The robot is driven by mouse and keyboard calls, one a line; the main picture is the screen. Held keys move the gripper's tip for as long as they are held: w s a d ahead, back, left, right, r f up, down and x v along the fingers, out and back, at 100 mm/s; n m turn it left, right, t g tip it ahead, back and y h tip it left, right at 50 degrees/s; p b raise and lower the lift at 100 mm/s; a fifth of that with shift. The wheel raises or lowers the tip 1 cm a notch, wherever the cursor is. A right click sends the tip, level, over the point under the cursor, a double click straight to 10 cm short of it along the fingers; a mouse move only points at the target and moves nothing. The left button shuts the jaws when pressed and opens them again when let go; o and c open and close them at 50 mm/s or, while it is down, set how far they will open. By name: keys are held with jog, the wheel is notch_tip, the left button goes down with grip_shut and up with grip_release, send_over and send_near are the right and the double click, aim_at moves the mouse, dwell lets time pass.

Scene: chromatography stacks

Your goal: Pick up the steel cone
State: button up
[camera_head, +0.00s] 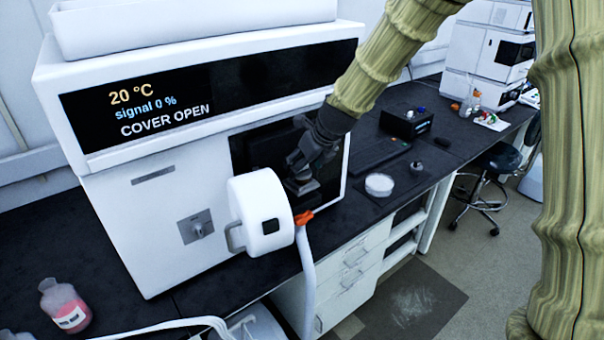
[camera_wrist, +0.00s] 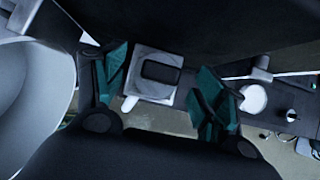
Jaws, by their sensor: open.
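My gripper (camera_head: 314,158) reaches into the dark front recess (camera_head: 258,152) of the white instrument (camera_head: 150,215), whose display reads COVER OPEN. In the wrist view its two teal fingertips (camera_wrist: 163,90) are spread apart with nothing gripped. Beyond and between them is a pale metal block (camera_wrist: 152,86) with a dark square face and a small white tab at its lower left. A grey metal part (camera_head: 302,186) shows just below the gripper in the head view. I cannot make out a cone shape for certain; the gripper and shadow hide much of the recess.
The round white cover (camera_head: 262,210) hangs open in front of the recess, close to my gripper's left. An orange fitting (camera_head: 304,217) and a white hose are below. A white dish (camera_head: 379,184) and a small grey piece (camera_head: 416,167) sit on the dark bench (camera_head: 345,218) at right.

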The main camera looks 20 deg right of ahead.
jog(key=shift+x, duration=1.1)
jog(key=shift+c, duration=0.5)
jog(key=c, duration=1)
